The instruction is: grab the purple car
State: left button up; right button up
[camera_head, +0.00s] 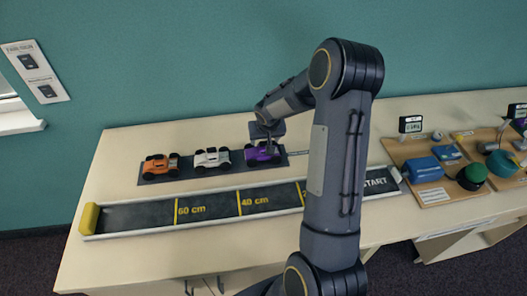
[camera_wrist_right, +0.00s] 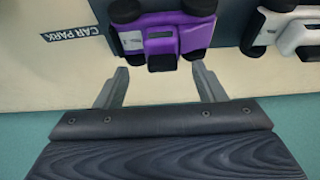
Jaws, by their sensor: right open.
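The purple car (camera_head: 262,154) stands on the dark car park strip, the rightmost of three cars in the head view. My right gripper (camera_head: 268,140) is over it and hides part of it. In the right wrist view the purple car (camera_wrist_right: 160,38) lies just beyond the fingertips, roughly between their lines. The right gripper (camera_wrist_right: 160,82) is open and empty there, its two fingers apart. I cannot tell whether either finger touches the car. My left gripper is not in view.
A white car (camera_head: 212,158) and an orange car (camera_head: 160,166) stand left of the purple one. A marked track (camera_head: 220,207) with a yellow end roller (camera_head: 90,217) runs in front. Wooden boards with parts (camera_head: 436,192) lie at right. A teal wall is behind.

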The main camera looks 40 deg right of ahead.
aim_at(264, 142)
jog(key=x, duration=0.4)
jog(key=shift+a+f+b, duration=0.15)
jog(key=shift+f+b, duration=0.1)
jog(key=shift+b, duration=0.15)
jog(key=shift+c, duration=0.3)
jog(key=c, duration=1.1)
jog(key=shift+o, duration=0.2)
